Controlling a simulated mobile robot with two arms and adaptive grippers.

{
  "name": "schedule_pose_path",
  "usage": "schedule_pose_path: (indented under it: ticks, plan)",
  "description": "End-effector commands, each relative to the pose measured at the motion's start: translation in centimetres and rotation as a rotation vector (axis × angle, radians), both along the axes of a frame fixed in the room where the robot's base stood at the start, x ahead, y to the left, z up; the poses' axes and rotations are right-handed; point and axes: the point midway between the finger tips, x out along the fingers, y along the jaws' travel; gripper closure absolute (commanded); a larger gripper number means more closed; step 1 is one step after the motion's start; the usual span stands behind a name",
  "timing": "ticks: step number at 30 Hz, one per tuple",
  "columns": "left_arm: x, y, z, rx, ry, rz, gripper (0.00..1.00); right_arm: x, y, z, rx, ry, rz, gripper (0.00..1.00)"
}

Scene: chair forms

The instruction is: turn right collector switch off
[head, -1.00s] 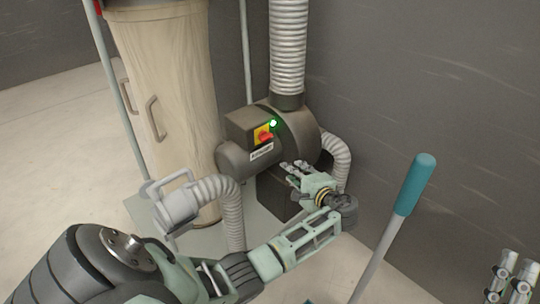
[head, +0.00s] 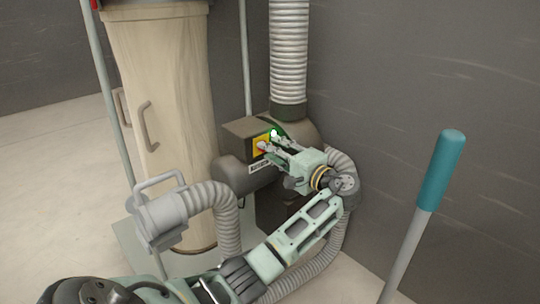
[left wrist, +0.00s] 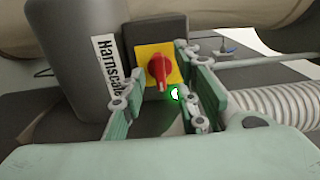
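The collector switch is a red rotary knob (left wrist: 160,70) on a yellow plate (left wrist: 146,52), on a dark box (head: 243,130) on the collector's motor housing. In the left wrist view the knob's grip stands roughly upright. A green light (head: 274,133) glows beside the plate. My left gripper (head: 272,146) is in front of the switch and partly hides it in the head view. Its fingers are open, one on each side of the knob in the left wrist view. I cannot tell whether they touch it. My right gripper is not in view.
A ribbed hose (head: 289,60) rises above the blower; another hose (head: 222,205) bends down at the left. A tall cream filter bag (head: 165,100) stands behind left. A teal-gripped handle (head: 442,170) stands at right. The grey wall (head: 420,80) is close behind.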

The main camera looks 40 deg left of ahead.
Motion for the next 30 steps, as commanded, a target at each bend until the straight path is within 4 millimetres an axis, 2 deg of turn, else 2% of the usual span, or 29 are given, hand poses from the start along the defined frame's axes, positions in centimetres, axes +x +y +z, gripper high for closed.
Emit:
schedule_pose_path:
  ticks: [4, 13, 23, 30]
  plan:
    - [0.1, 1.3, -0.1, 0.0, 0.001, 0.001, 0.71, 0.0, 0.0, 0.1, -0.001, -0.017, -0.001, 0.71]
    - [0.1, 1.6, 0.0, -0.001, 0.002, -0.001, 0.71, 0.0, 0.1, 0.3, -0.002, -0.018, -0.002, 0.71]
    - [0.1, 1.6, 0.0, -0.001, 0.002, -0.001, 0.99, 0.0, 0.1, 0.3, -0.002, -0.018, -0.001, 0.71]
    - [0.1, 1.6, -0.1, -0.002, 0.002, 0.0, 1.0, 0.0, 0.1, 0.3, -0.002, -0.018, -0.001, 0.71]
